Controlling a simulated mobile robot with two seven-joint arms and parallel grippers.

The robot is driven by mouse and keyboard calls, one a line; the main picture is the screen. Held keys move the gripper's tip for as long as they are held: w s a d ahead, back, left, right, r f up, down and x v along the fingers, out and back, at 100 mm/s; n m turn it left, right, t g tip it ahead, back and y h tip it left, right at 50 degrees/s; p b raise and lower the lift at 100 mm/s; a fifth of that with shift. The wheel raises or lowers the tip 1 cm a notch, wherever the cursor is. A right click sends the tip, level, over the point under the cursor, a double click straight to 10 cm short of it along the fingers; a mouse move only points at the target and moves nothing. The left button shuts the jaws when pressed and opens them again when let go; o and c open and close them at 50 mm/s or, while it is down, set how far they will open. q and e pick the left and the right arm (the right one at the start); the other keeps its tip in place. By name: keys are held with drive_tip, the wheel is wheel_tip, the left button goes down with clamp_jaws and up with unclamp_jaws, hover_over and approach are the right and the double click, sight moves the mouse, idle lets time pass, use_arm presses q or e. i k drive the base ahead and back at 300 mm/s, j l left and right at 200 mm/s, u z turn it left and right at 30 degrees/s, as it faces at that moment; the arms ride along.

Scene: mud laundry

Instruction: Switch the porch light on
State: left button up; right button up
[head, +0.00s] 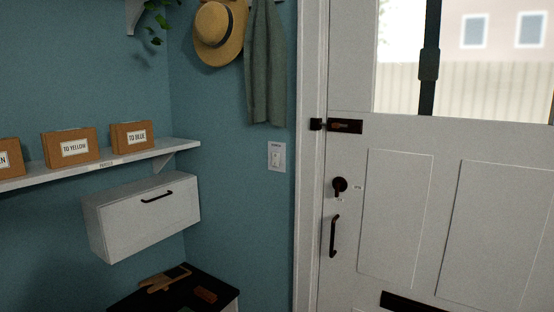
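A white light switch plate (276,157) is on the blue wall, just left of the door frame and below a hanging grey-green cloth. It has a small label at its top that is too small to read. Whether its rocker is up or down cannot be told. No porch lamp shows. Neither of my grippers is in the head view.
The white door (395,210) at the right is shut, with a dark knob, latch and pull handle. A white wall cabinet (143,220) juts out at the left below a shelf (100,166) with boxes. A dark-topped unit (195,286) stands below. The wall around the switch is clear.

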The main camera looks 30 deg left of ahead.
sight(276, 156)
drive_tip(key=i+j+u, duration=0.15)
drive_tip(key=i+j, duration=0.2)
drive_tip(key=i+j+u, duration=0.2)
drive_tip(key=i, duration=0.4)
drive_tip(key=i+j+u, duration=0.15)
drive_tip(key=i+j, duration=0.15)
drive_tip(key=i, duration=0.2)
drive_tip(key=i+j+u, duration=0.15)
drive_tip(key=i, duration=0.4)
